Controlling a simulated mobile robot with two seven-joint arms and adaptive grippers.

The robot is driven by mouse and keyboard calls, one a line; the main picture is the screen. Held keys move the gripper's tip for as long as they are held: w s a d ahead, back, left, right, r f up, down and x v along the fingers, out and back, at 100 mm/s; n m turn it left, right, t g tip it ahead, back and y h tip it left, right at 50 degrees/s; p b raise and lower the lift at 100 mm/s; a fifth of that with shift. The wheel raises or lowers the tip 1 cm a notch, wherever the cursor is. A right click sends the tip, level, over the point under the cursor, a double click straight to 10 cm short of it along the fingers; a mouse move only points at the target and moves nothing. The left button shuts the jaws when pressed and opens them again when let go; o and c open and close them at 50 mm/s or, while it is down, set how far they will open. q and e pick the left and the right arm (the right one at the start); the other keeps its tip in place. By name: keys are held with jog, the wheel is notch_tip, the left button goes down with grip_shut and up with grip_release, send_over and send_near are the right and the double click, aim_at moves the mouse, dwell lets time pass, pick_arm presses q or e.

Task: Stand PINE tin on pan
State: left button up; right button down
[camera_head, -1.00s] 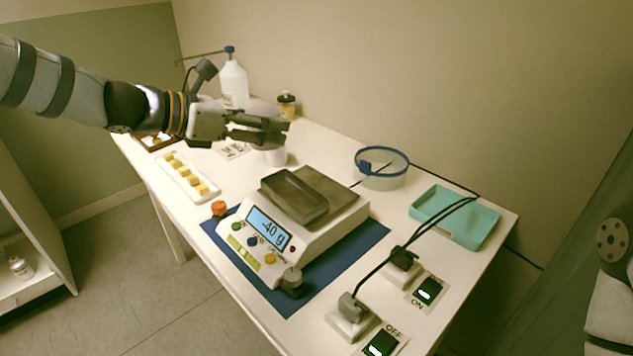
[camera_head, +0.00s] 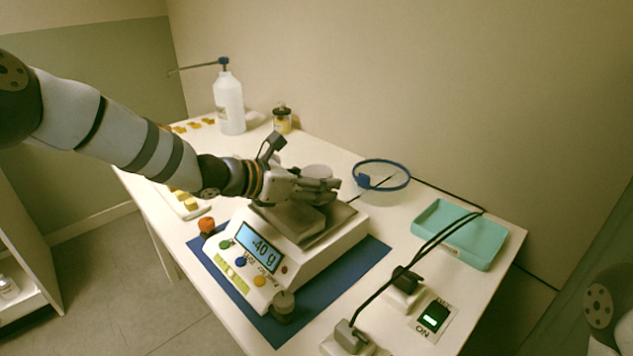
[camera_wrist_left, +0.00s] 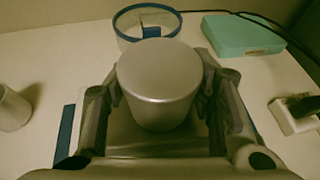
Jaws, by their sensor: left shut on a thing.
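My left gripper (camera_head: 318,190) is shut on a plain silver-grey tin (camera_wrist_left: 158,85), upright between the fingers in the left wrist view. The tin's pale top (camera_head: 317,171) shows behind the fingers in the head view. No label on it is readable, so I cannot confirm PINE. The gripper is over the scale (camera_head: 300,262), whose display reads -40 g. The pan (camera_head: 290,222), a dark grey shallow tray, lies under the gripper and is partly hidden by it. I cannot tell whether the tin touches the pan. My right gripper is out of view.
A blue-rimmed clear ring-shaped container (camera_head: 382,175) and a teal tray (camera_head: 458,234) are to the right. Black cables run to plugs at front right. A white bottle (camera_head: 229,104) and a dark-lidded jar (camera_head: 282,121) stand at the back. An orange knob (camera_head: 207,225) is left of the scale.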

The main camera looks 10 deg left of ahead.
pick_arm(q)
jog(key=shift+f, duration=0.2)
jog(key=o, duration=1.2)
jog(key=shift+c, duration=0.2)
jog(key=shift+r, duration=0.3)
jog(key=p+v, duration=0.2)
jog(key=v, duration=0.9)
jog(key=shift+s+a+r, duration=0.1)
jog(key=shift+a+r, duration=0.05)
jog(key=shift+r, duration=0.1)
jog(key=shift+s+a+f, duration=0.1)
jog(key=shift+s+a, duration=0.1)
jog(key=shift+s, duration=0.05)
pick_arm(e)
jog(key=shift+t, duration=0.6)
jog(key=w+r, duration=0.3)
pick_arm(q)
jog(key=shift+f, duration=0.1)
